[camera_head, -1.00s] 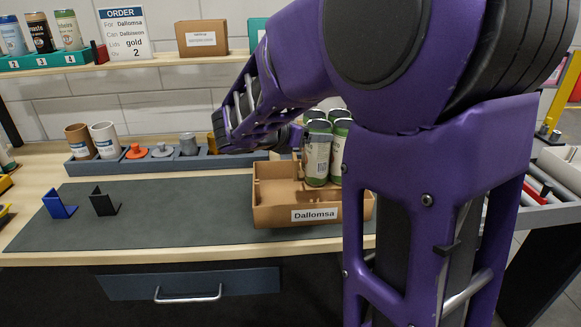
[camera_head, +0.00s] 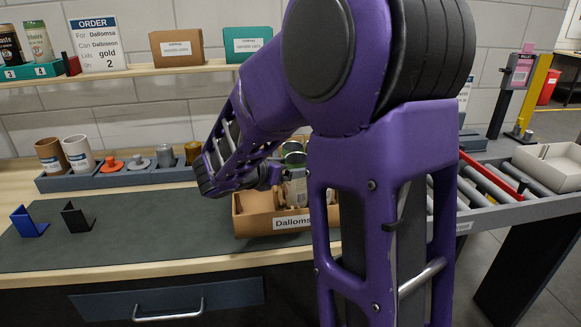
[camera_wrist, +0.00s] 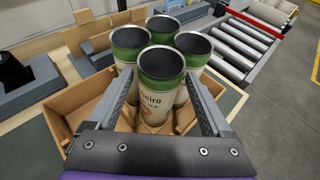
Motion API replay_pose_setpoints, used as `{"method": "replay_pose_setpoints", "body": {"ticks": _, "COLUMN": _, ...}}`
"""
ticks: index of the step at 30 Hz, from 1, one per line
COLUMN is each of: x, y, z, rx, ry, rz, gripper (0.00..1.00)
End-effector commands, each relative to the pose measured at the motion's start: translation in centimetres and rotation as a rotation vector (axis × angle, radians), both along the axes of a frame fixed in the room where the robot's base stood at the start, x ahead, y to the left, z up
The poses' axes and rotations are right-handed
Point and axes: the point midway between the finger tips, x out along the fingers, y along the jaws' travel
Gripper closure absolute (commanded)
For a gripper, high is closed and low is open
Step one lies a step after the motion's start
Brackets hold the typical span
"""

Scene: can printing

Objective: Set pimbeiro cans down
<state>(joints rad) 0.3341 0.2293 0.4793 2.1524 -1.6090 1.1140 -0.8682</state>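The pimbeiro cans (camera_wrist: 160,92) form a tight upright cluster with green tops and cream labels; their dark insides show. In the head view the cans (camera_head: 295,188) stand low within the cardboard box (camera_head: 254,224) labelled Dallomsa, partly hidden by my arm. In the wrist view the box (camera_wrist: 76,98) surrounds the cans. Whether their bottoms touch its floor is hidden.
A grey rack (camera_head: 120,178) with cups, lids and small parts stands behind the dark mat (camera_head: 130,235). Blue (camera_head: 28,222) and black (camera_head: 76,218) brackets sit on the mat's left. A roller conveyor (camera_head: 490,185) lies to the right. A shelf (camera_head: 130,73) runs above.

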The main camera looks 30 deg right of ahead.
Motion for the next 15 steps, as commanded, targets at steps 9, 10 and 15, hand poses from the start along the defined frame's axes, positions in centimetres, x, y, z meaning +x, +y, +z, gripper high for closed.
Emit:
{"method": "replay_pose_setpoints", "body": {"ticks": 9, "x": 0.0, "y": 0.0, "z": 0.1, "rx": 0.000, "ry": 0.000, "rz": 0.000, "gripper": 0.02}}
{"method": "replay_pose_setpoints", "body": {"ticks": 10, "x": 0.0, "y": 0.0, "z": 0.1, "rx": 0.000, "ry": 0.000, "rz": 0.000, "gripper": 0.02}}
{"method": "replay_pose_setpoints", "body": {"ticks": 15, "x": -0.4, "y": 1.0, "z": 0.8, "rx": 0.001, "ry": -0.001, "rz": 0.003, "gripper": 0.02}}
